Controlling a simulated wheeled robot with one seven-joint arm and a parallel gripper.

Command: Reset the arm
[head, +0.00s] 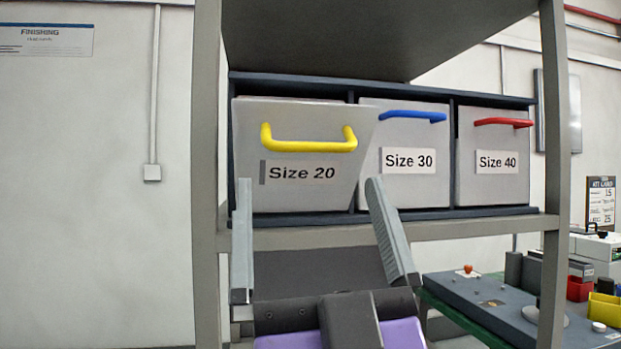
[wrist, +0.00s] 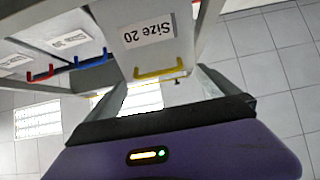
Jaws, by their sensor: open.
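My gripper (head: 310,232) is open and empty in the head view, its two grey fingers spread apart in front of the rack, below the Size 20 drawer front. The wrist view also shows my gripper (wrist: 153,88), with the yellow handle (wrist: 160,73) showing between its fingers. The Size 20 drawer (head: 300,190) has a yellow handle and its front stands forward of the others, partly overlapping the Size 30 front. I cannot tell whether a finger touches the drawer.
The Size 30 drawer (head: 405,190) with a blue handle and the Size 40 drawer (head: 495,190) with a red handle sit in the rack. A grey post (head: 205,150) stands at the left. A bench with a dark device (head: 480,295) and a yellow bin (head: 604,308) is at the right.

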